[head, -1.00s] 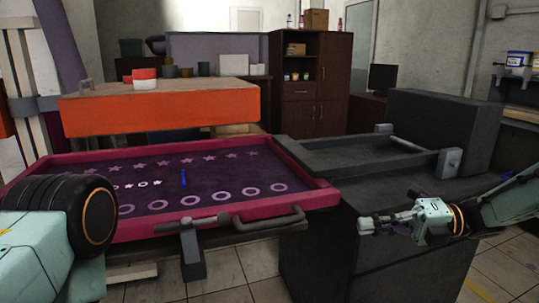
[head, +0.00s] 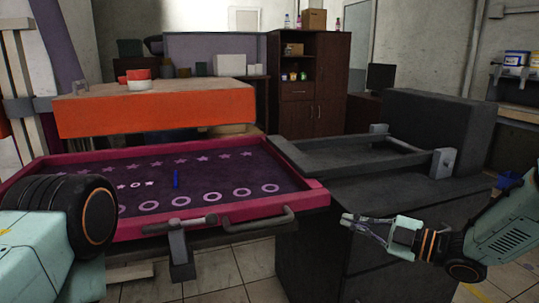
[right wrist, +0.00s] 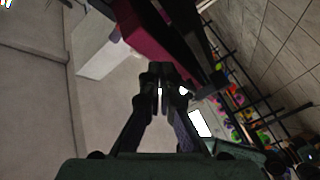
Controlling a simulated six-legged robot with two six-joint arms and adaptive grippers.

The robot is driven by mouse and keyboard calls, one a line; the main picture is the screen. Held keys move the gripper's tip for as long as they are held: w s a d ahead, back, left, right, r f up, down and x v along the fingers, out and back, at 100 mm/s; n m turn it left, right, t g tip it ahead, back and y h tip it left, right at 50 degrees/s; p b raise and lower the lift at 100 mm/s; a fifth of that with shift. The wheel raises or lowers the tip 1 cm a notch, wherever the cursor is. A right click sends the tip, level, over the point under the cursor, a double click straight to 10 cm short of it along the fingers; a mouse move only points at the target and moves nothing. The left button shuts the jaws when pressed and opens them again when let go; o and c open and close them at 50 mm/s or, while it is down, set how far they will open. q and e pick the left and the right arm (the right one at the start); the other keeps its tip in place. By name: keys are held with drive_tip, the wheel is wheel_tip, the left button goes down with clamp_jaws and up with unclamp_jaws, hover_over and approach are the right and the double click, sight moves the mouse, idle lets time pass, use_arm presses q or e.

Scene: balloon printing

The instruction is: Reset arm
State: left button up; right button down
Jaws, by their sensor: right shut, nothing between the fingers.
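My right gripper (head: 350,218) is in the lower right of the head view, in front of the dark grey cabinet, with its fingers pointing left. Its fingers are together and empty; they also show closed in the right wrist view (right wrist: 160,75). My left gripper is not in the head view; only a part of my left arm shows at the lower left.
A magenta-framed printing screen (head: 270,208) with star and ring patterns lies at left centre. A blue stick (head: 176,180) is on it. An orange block (head: 155,115) is behind it. A dark grey machine (head: 440,130) stands at right. Shelves (head: 310,95) are behind.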

drive_tip(key=s+d+f+m+g+h+p, duration=0.1)
drive_tip(key=s+f+m+g+h, duration=0.1)
drive_tip(key=s+f+m+h, duration=0.6)
drive_tip(key=s+d+f+m+g+h, duration=0.1)
drive_tip(key=s+f+m+h, duration=0.1)
drive_tip(key=s+f+m, duration=0.9)
use_arm(q)
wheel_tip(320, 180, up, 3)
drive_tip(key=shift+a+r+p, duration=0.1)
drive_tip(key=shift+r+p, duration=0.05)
drive_tip(key=shift+p, duration=0.95)
use_arm(e)
drive_tip(key=s+d+f+m+g+h, duration=0.1)
drive_tip(key=s+f+g+h, duration=0.1)
drive_tip(key=s, duration=0.9)
drive_tip(key=s+d+f+m+g+h, duration=0.1)
drive_tip(key=s+f+g, duration=0.4)
drive_tip(key=s, duration=0.7)
drive_tip(key=shift+f+g+h, duration=0.3)
drive_tip(key=shift+f+h, duration=0.2)
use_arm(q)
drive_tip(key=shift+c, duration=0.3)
